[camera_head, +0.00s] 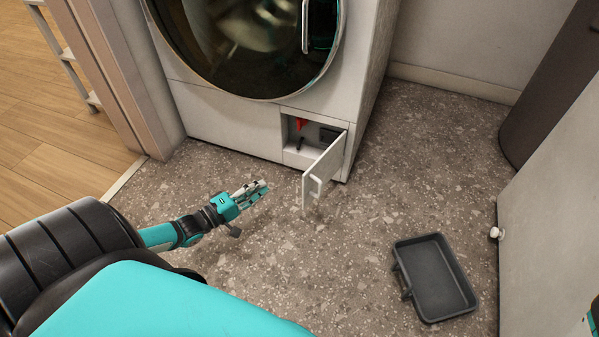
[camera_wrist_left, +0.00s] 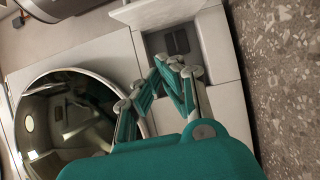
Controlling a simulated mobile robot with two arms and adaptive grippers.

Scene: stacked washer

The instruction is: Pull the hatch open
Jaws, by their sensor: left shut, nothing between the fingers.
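The small white hatch (camera_head: 325,172) at the lower right of the washer front stands swung outward, with a handle (camera_head: 316,186) on its outer face. Behind it the compartment (camera_head: 295,155) is exposed, with a red part (camera_head: 300,124) and dark fittings inside. In the left wrist view the hatch (camera_wrist_left: 165,10) is at the top and the opening (camera_wrist_left: 155,44) is below it. My left gripper (camera_head: 262,187) is shut and empty. It is in front of the washer, left of the hatch and apart from it.
The washer (camera_head: 225,125) has a round glass door (camera_head: 240,45) above the hatch. A dark grey tray (camera_head: 438,280) lies on the speckled floor at the right. A white panel with a knob (camera_head: 496,233) stands at the far right. The floor before the hatch is clear.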

